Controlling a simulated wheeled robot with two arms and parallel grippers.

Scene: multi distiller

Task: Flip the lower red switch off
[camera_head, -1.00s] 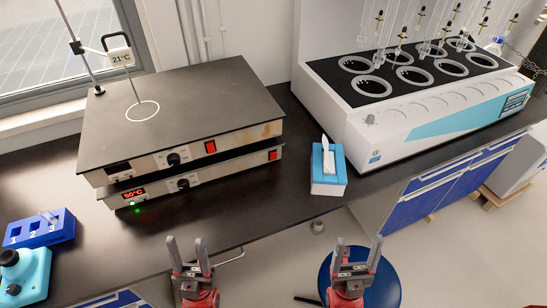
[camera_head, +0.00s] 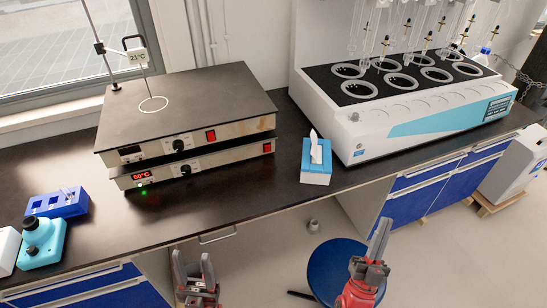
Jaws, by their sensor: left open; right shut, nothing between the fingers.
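Two flat heating plates are stacked on the dark bench. The lower red switch (camera_head: 267,148) is on the front right of the lower plate (camera_head: 226,163), whose display (camera_head: 141,176) reads 50°C with a green light lit below it. The upper red switch (camera_head: 211,136) is on the upper plate (camera_head: 190,100), whose display looks dark. My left gripper (camera_head: 193,262) is open and empty, low in front of the bench. My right gripper (camera_head: 381,240) is shut and empty, below and right of the switches, over the blue stool. Neither gripper touches a switch.
A blue tissue box (camera_head: 315,173) stands right of the plates. A large white multi distiller (camera_head: 400,130) with glassware fills the back right. A blue rack (camera_head: 57,204) and a teal device (camera_head: 42,243) stand at the left. A blue stool (camera_head: 335,268) is in front.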

